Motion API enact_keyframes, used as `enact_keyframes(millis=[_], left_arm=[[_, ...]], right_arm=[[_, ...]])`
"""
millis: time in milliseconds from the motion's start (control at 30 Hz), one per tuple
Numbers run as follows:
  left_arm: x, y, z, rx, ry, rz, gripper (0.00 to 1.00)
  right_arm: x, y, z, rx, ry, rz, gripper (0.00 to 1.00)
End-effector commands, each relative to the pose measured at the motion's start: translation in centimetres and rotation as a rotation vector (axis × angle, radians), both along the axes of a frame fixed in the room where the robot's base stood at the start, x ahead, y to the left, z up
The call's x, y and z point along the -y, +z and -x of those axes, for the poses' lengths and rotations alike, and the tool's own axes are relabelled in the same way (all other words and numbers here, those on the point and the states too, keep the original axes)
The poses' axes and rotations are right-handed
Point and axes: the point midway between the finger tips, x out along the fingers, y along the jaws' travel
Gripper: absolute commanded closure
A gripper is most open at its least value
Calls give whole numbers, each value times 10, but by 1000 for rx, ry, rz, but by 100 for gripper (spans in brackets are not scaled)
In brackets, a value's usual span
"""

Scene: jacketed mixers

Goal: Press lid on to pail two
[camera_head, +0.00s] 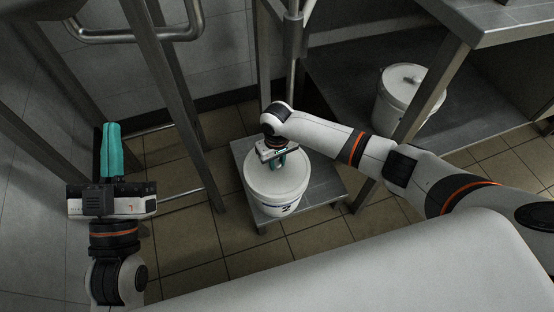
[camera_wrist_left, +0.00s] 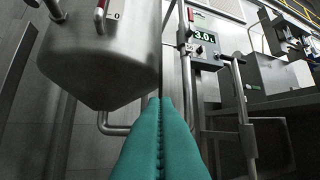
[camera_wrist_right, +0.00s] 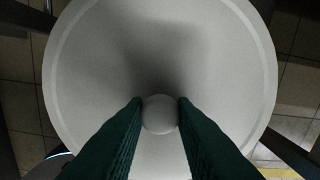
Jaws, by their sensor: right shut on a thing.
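Pail two (camera_head: 280,209), white with a 2 on its side, stands upright on a low metal stand. A white lid (camera_head: 260,180) lies over its top; it fills most of the right wrist view (camera_wrist_right: 160,50). I cannot tell whether its rim is fully seated. My right gripper (camera_head: 279,163) points down over the lid. Its green fingers are shut on the lid's round knob (camera_wrist_right: 160,114), one on each side. My left gripper (camera_head: 112,127) is far left of the pail, with its green fingers together and nothing between them, also in the left wrist view (camera_wrist_left: 165,102).
A second white lidded pail (camera_head: 400,92) sits on a lower shelf (camera_head: 340,75) at right. Metal legs (camera_head: 180,100) rise left of the stand (camera_head: 322,186). The left wrist view shows a steel vessel (camera_wrist_left: 100,55) and a display reading 3.0 (camera_wrist_left: 204,36).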

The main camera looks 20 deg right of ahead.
Motion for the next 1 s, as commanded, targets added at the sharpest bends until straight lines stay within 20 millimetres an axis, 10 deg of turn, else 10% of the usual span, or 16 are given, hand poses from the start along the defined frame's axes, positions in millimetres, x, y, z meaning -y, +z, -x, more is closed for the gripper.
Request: enact_keyframes(millis=[1000], left_arm=[[-1,-15,-8,-106,8,-31,100]], right_arm=[[0,0,0,0,0,0,100]])
